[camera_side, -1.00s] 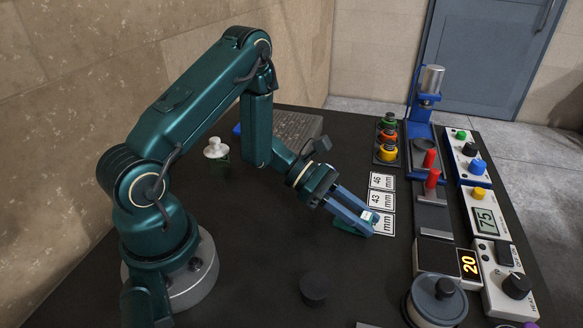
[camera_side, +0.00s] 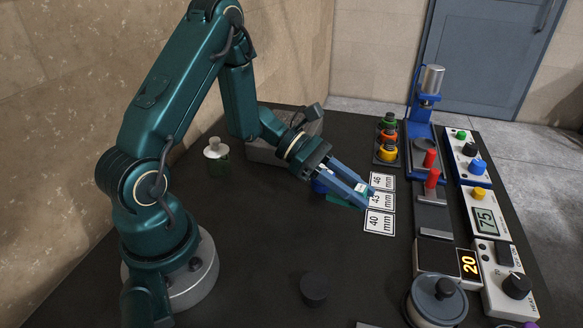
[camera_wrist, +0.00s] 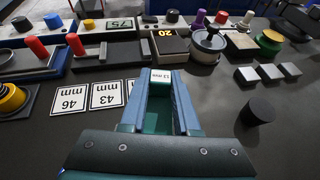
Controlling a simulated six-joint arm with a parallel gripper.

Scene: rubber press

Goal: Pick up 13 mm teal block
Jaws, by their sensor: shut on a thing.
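The teal block (camera_wrist: 161,84) is between the two blue fingertips of my gripper (camera_wrist: 161,92) in the wrist view. Its upper face carries a white label with small print ending in "mm". My gripper (camera_side: 366,193) is shut on the block. In the side view it is over the row of white cards, covering part of the 43 mm card (camera_side: 385,201). The fingers hide most of the block's sides there, and only its pale label (camera_side: 361,187) shows clearly. The block appears held above the table.
The 46 mm card (camera_side: 382,181) and 40 mm card (camera_side: 380,223) flank the 43 mm one. Red-capped posts (camera_side: 431,178), a blue press (camera_side: 422,130) and instrument boxes stand to the right. A black cylinder (camera_side: 314,289) is in front. Several small blocks (camera_wrist: 268,73) lie right in the wrist view.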

